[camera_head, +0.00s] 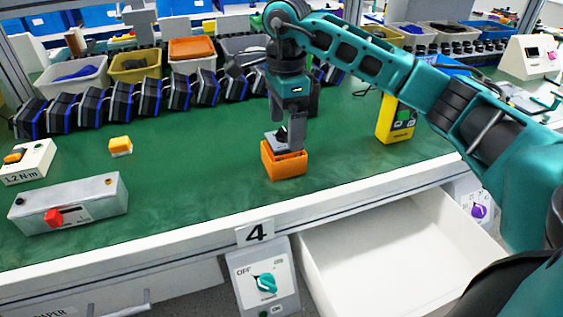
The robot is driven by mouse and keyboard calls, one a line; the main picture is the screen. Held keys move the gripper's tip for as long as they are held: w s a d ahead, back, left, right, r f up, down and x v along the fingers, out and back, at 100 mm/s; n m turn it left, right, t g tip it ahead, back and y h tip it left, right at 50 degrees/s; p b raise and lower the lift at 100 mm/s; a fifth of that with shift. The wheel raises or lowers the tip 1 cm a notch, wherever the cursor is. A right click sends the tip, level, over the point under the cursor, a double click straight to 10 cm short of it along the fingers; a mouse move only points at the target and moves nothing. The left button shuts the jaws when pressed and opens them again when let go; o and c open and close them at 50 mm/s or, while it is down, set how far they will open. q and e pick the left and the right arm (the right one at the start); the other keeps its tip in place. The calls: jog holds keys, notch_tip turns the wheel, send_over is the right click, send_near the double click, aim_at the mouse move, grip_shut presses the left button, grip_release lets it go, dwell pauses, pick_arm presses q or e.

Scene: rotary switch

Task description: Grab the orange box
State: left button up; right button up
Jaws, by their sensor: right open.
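The orange box (284,167) is a small open-topped box standing on the green work surface (200,190), near its front edge. My right arm reaches in from the right, and its gripper (285,143) points down at the top of the box. The gripper is open, with its fingers at or just inside the box's opening. The fingertips are partly hidden by the box, so I cannot tell whether they touch its walls. My left gripper is not in view.
An open white drawer (400,250) juts out below the front edge. A yellow device (397,119) stands right of the box. A grey box with a red knob (68,204) and a small yellow block (120,146) lie left. Several dark blue-edged parts (150,97) line the back.

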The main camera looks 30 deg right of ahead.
notch_tip(320, 180, down, 7)
jog(key=shift+w+a+r+b, duration=0.1)
jog(key=shift+a+b, duration=0.05)
jog(key=shift+b, duration=0.6)
jog(key=c, duration=0.7)
jog(key=shift+c, duration=0.5)
jog(key=shift+r, duration=0.15)
